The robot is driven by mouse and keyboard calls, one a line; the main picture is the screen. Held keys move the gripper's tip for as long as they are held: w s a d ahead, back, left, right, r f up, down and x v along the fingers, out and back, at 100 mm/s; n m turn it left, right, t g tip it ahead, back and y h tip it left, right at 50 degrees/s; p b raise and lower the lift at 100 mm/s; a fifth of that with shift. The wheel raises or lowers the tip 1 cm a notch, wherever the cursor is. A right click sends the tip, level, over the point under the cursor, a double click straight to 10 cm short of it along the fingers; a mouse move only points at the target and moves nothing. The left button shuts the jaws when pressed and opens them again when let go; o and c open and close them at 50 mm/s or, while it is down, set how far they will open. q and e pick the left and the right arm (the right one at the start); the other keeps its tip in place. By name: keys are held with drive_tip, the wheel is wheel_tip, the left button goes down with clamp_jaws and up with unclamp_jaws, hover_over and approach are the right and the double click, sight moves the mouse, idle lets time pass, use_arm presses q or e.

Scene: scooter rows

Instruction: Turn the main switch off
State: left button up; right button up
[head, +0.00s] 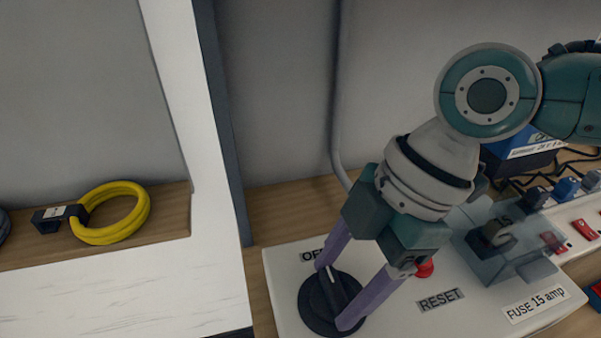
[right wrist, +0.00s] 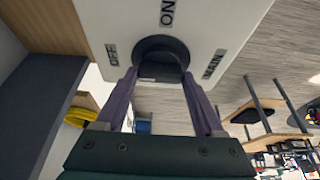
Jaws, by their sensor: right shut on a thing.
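The main switch is a black round rotary knob (head: 313,310) on a white panel (head: 285,285). My right gripper (head: 335,295) comes down from the upper right, with its two purple fingers closed on the knob's raised handle. In the right wrist view the knob (right wrist: 160,52) sits between the fingertips, which hide part of it. The OFF label (right wrist: 112,55) is left of it, the ON label (right wrist: 168,12) above and the MAIN label (right wrist: 213,63) to the right. In the head view a pale line on the handle runs roughly towards OFF; the exact setting is partly hidden. My left gripper is not in view.
Right of the switch are a red button (head: 425,268), the RESET label (head: 440,300) and a clear cover (head: 500,250) over a dark part. Red rocker switches (head: 585,229) lie further right. A yellow cable coil (head: 112,213) rests on a wooden shelf at left, past a white upright.

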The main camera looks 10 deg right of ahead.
drive_tip(key=o, duration=1.4)
drive_tip(key=shift+r, duration=0.1)
drive_tip(key=p+v, duration=0.1)
drive_tip(key=v, duration=0.8)
drive_tip(key=shift+d+r, duration=0.15)
drive_tip(key=shift+r, duration=0.2)
